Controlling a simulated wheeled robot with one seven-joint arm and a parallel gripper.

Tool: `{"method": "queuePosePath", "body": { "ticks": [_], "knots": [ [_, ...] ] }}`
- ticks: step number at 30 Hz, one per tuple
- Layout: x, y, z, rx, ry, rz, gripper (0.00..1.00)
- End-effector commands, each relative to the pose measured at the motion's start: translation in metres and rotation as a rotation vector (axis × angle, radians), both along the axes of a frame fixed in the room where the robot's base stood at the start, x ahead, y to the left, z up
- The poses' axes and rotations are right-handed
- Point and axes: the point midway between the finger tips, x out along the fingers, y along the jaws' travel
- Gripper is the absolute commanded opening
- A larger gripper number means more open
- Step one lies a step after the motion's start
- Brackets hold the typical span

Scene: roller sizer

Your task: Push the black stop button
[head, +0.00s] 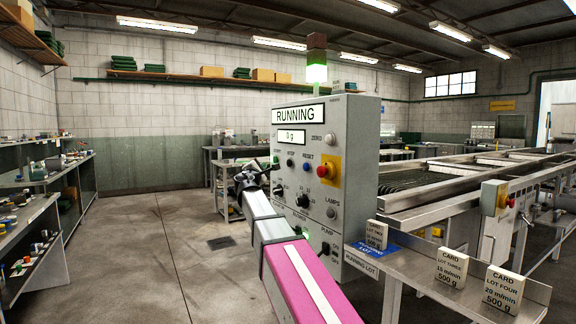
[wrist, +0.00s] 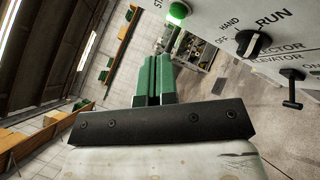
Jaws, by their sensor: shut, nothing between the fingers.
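The black stop button (head: 290,162) sits on the grey control panel (head: 352,160), under the STOP label and left of the blue reset button (head: 306,167). My gripper (head: 268,168) is at the panel's left edge, left of the stop button and apart from it. In the wrist view its green fingers (wrist: 153,62) are shut together and empty. A lit green button (wrist: 178,11) shows just beyond the fingertips. I cannot make out the stop button in the wrist view.
A red emergency button on yellow (head: 323,170) is right of reset. A black selector knob (head: 302,200) sits below. The display (head: 299,115) reads RUNNING under a green-lit lamp (head: 316,73). A running-lot shelf with cards (head: 451,267) stands right. Floor left is clear.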

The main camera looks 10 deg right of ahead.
Motion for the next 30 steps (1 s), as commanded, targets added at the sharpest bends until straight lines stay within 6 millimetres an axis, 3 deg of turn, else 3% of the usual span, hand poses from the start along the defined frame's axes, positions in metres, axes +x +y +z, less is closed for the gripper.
{"method": "queuePosePath", "body": {
  "ticks": [18, 30],
  "knots": [
    [0.022, -0.067, 0.0, 0.001, 0.0, 0.0, 0.0],
    [0.026, -0.079, 0.0, 0.001, 0.0, 0.0, 0.0]
  ]
}}
